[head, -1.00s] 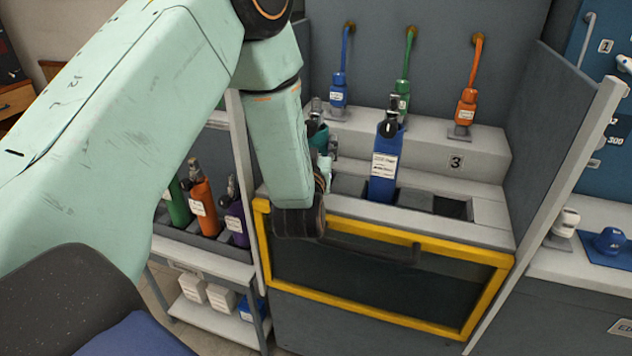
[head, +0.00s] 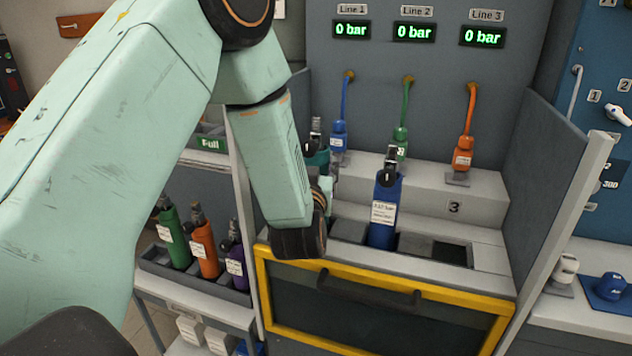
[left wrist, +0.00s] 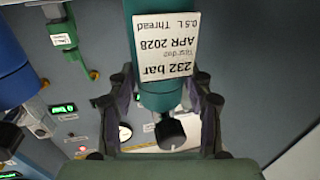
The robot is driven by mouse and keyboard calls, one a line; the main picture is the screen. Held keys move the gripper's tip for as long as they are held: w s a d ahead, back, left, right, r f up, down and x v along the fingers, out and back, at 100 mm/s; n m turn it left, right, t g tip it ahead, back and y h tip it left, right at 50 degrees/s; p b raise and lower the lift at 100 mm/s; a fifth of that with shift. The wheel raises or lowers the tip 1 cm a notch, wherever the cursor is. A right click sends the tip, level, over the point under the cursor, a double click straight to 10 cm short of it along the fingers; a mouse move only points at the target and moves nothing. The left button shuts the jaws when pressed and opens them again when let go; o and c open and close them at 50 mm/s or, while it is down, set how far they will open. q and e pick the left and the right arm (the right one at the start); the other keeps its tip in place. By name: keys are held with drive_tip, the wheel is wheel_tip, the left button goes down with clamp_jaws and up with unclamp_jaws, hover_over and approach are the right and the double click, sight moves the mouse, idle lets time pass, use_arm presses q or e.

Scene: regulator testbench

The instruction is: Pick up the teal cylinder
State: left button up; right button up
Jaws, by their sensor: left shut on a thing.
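The teal cylinder (head: 316,158) shows in the head view behind my left forearm, with its dark valve upward and most of its body hidden. My left gripper (left wrist: 161,108) is shut on it. In the left wrist view the teal cylinder (left wrist: 160,92) is between the two fingers, upside down in that picture. Its white label reads 232 bar, APR 2028, 0.5 L Thread. In the head view the gripper (head: 328,185) is small and partly hidden by my arm. Whether the cylinder's lower end touches the bench is hidden. My right gripper is not in view.
A blue cylinder (head: 383,215) stands in a bench slot just right, with an empty slot (head: 450,252) beyond. Three hoses with connectors hang behind. A yellow-framed door (head: 385,305) is in front. Green, orange and purple cylinders (head: 205,247) stand in a rack at left.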

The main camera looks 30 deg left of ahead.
use_arm(q)
wheel_tip(320, 180, up, 12)
drive_tip(key=p, duration=0.3)
drive_tip(key=shift+r, duration=0.15)
